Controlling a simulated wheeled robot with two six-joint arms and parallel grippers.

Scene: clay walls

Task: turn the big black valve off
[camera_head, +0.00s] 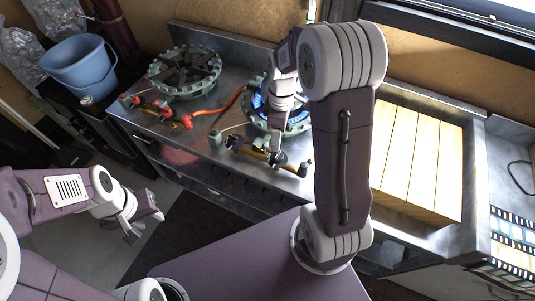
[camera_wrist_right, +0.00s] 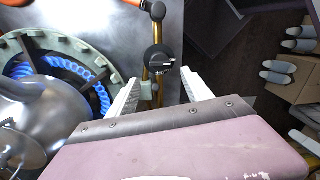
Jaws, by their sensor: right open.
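The big black valve (camera_wrist_right: 160,58) sits on a brass pipe in the right wrist view, beside the lit burner. In the head view the black valve (camera_head: 278,159) is at the front edge of the metal stove, below my right gripper (camera_head: 285,130). In the wrist view my right gripper (camera_wrist_right: 162,88) is open, with its two pale fingers on either side of the pipe line. The valve shows just beyond the fingertips, and I cannot tell whether they touch it. My left gripper (camera_head: 145,222) is open and empty, over the floor at the left.
Another burner (camera_head: 185,72) stands left, with red valves (camera_head: 187,122) and an orange hose (camera_head: 220,106). A blue bucket (camera_head: 78,65) stands far left.

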